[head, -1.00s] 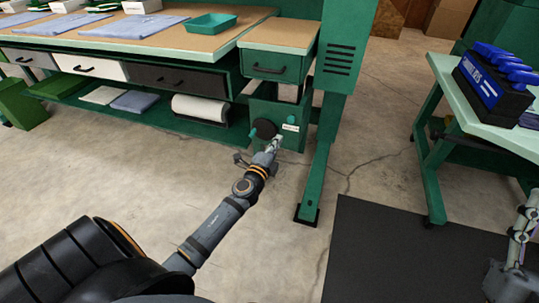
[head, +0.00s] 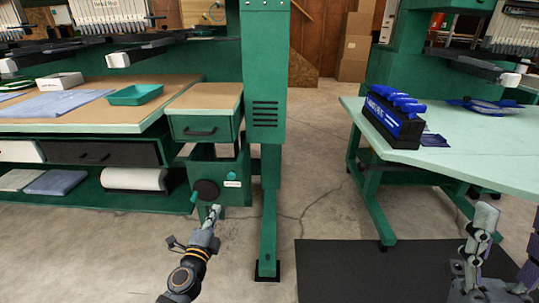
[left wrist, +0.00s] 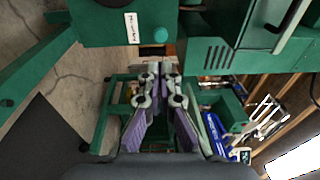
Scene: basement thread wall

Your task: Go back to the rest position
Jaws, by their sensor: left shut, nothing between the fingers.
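My left gripper (head: 213,213) is shut and empty. In the head view its tip shows just below a green box with a black round knob (head: 206,190) and a small white label (head: 232,183). The gap between tip and box is hard to judge. In the left wrist view its two fingers (left wrist: 160,68) are together with nothing between them. The green box (left wrist: 105,28) with its label shows above them there. My right gripper (head: 485,216) points upward at the lower right of the head view; whether its fingers are open is unclear.
A green workbench (head: 90,130) with drawers and a teal tray (head: 135,94) stands left. A green post (head: 268,190) rises right of the box. A pale green table (head: 480,150) holds a rack of blue-handled tools (head: 394,118). A dark mat (head: 370,272) lies on the concrete floor.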

